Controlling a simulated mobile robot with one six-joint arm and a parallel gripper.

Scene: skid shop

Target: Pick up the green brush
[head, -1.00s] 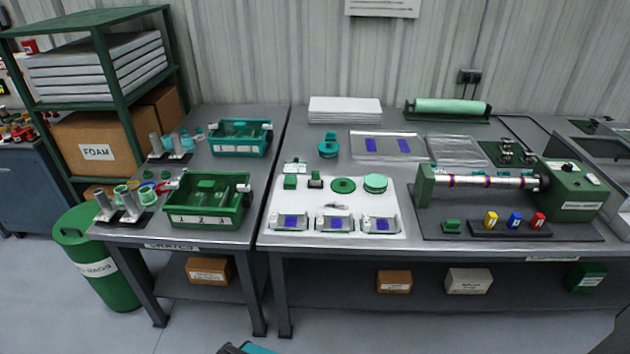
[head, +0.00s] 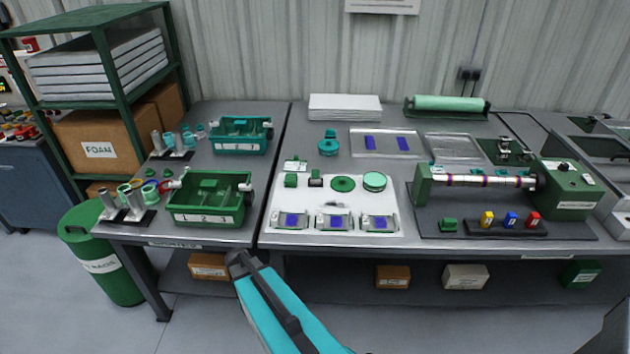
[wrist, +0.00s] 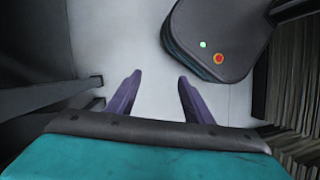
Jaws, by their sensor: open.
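I cannot clearly make out a green brush; the small green items are too small to identify. A small green block-like item (head: 290,181) lies on the white mat (head: 283,207), beside a small dark and green item (head: 315,180). Another small green item (head: 448,225) sits on the dark mat in front of the roller machine. My gripper (wrist: 158,96) shows in the wrist view with two purple fingers apart and nothing between them, over pale floor. In the head view my teal arm rises in front of the bench; the fingers cannot be seen there.
Green discs (head: 344,184) and several small fixtures (head: 335,222) share the mat. A green crate (head: 208,199) and a teal crate (head: 241,135) stand on the left table. The roller machine (head: 570,190) fills the right. Bare bench (head: 300,239) runs along the front edge.

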